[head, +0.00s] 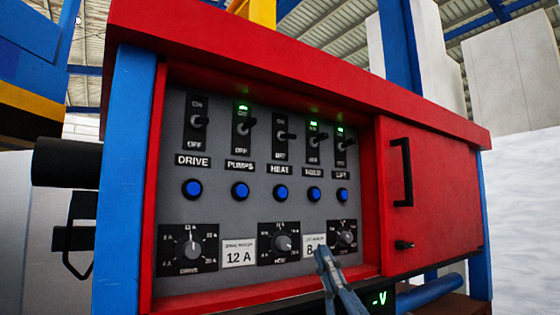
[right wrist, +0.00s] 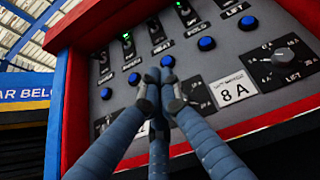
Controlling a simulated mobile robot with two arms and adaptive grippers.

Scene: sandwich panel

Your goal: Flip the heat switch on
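The heat switch (head: 281,135) is the middle of the row of toggles on the grey panel, above the HEAT label (head: 280,169). No green light shows on it. Its short dark lever sticks out; I cannot tell its exact tilt. It also shows near the top middle of the right wrist view (right wrist: 156,30). My right gripper (head: 323,256) is in front of the panel's lower part, below and right of the heat switch in the head view. In the right wrist view its fingertips (right wrist: 160,78) are together and empty, just below the blue HEAT button (right wrist: 167,61). My left gripper is not in view.
The drive switch (head: 197,121) is unlit. The pumps switch (head: 242,127), fourth switch (head: 314,135) and lift switch (head: 341,145) show green lights. Knobs and blue buttons sit below. A red frame (head: 290,65) overhangs the panel; a red door (head: 435,195) is at right.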

